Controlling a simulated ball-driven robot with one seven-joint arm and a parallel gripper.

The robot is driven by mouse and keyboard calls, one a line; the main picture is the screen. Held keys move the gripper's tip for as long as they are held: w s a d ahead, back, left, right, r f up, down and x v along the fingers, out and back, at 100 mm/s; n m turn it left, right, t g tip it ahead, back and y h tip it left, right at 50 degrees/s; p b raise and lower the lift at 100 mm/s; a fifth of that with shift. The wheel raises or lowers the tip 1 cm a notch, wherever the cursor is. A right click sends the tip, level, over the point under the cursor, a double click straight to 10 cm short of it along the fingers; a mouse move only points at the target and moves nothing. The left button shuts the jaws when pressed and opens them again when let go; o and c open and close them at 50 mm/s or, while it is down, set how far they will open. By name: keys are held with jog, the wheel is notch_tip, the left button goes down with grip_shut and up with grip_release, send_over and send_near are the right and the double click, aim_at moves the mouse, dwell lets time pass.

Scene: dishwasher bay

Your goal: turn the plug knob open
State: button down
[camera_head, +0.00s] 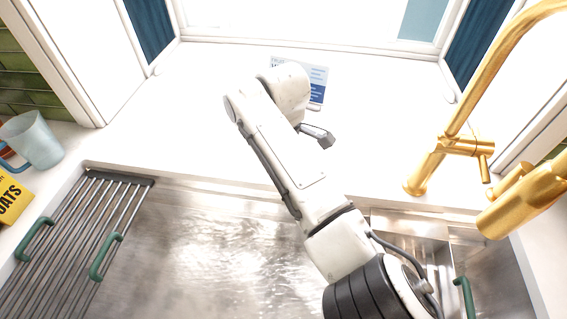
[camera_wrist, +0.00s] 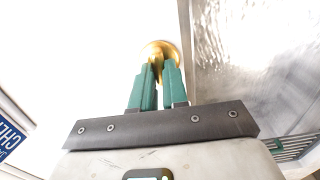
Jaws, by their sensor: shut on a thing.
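The plug knob (camera_wrist: 160,48) is a round gold knob on the white counter beside the sink, seen at the top middle of the wrist view. My gripper (camera_wrist: 158,75) has two green fingers closed on the knob's middle part. The gold rim shows around and beyond the fingertips. In the head view my white arm covers the knob and the gripper fingers, so neither can be made out there. The knob's turn angle cannot be told.
The steel sink (camera_head: 200,240) holds a slatted rack (camera_head: 85,230) with green handles at left. A gold faucet (camera_head: 440,165) rises at right. A blue cup (camera_head: 35,140) and yellow box (camera_head: 12,200) stand at far left. A blue-white card (camera_head: 315,85) stands behind my arm.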

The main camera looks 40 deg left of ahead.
jog(key=shift+r, duration=0.1)
dwell(0.4)
jog(key=c, duration=1.1)
grip_release()
jog(key=shift+c, duration=0.2)
notch_tip(320, 180, up, 11)
jog(key=b, duration=0.1)
